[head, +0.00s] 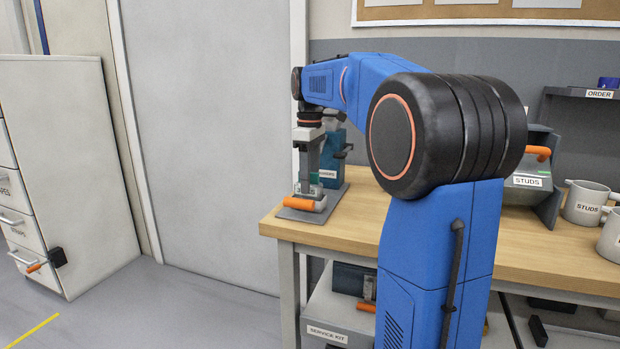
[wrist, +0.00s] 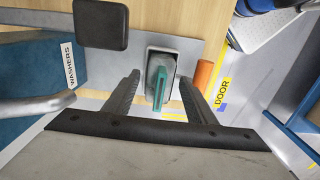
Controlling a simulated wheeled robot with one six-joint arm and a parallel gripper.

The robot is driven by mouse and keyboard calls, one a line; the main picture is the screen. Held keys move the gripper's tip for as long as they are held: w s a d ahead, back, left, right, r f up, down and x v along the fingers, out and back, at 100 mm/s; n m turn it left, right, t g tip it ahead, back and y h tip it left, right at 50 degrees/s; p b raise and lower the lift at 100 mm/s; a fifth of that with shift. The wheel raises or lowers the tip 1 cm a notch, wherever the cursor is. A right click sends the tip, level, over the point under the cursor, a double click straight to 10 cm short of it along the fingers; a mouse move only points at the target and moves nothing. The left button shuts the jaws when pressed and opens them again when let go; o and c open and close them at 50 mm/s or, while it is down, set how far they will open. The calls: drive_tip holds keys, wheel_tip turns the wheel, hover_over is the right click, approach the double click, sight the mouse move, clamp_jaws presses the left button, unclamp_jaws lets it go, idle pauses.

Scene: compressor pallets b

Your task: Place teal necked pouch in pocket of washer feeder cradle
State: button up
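The teal necked pouch (wrist: 158,84) stands between my fingers in the wrist view, in the grey pocket of the washer feeder cradle (wrist: 179,63). In the head view a little teal (head: 316,177) shows beside my fingers, just above the cradle (head: 294,213) at the bench's left end. My gripper (wrist: 159,80) is open, with a gap visible on each side of the pouch. In the head view my gripper (head: 307,170) points down over the cradle. The pouch's lower part is hidden, so I cannot tell how deep it sits.
An orange handle (wrist: 203,74) lies at the cradle's edge. The blue washers bin (head: 329,160) stands close behind my gripper. A studs feeder (head: 526,182) and grey mugs (head: 586,204) are further right. Bare bench top (head: 353,222) lies right of the cradle.

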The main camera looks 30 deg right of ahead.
drive_tip(key=shift+r, duration=0.15)
wheel_tip(320, 180, up, 12)
idle(0.7)
drive_tip(key=s+a+f+m+t, duration=0.1)
drive_tip(key=s+a+f+m, duration=0.1)
drive_tip(key=s+a+f, duration=0.4)
drive_tip(key=s+a+f+m+t, duration=0.1)
drive_tip(key=s+a+f+m, duration=0.1)
drive_tip(key=s+a+f, duration=0.45)
drive_tip(key=s+a+f+m+t, duration=0.2)
drive_tip(key=s+a+f+m, duration=0.1)
drive_tip(key=s+f, duration=1.4)
wheel_tip(320, 180, down, 3)
drive_tip(key=shift+s+a+r+m+t, duration=0.2)
drive_tip(key=shift+s+m+t, duration=0.1)
drive_tip(key=shift+s+t, duration=0.1)
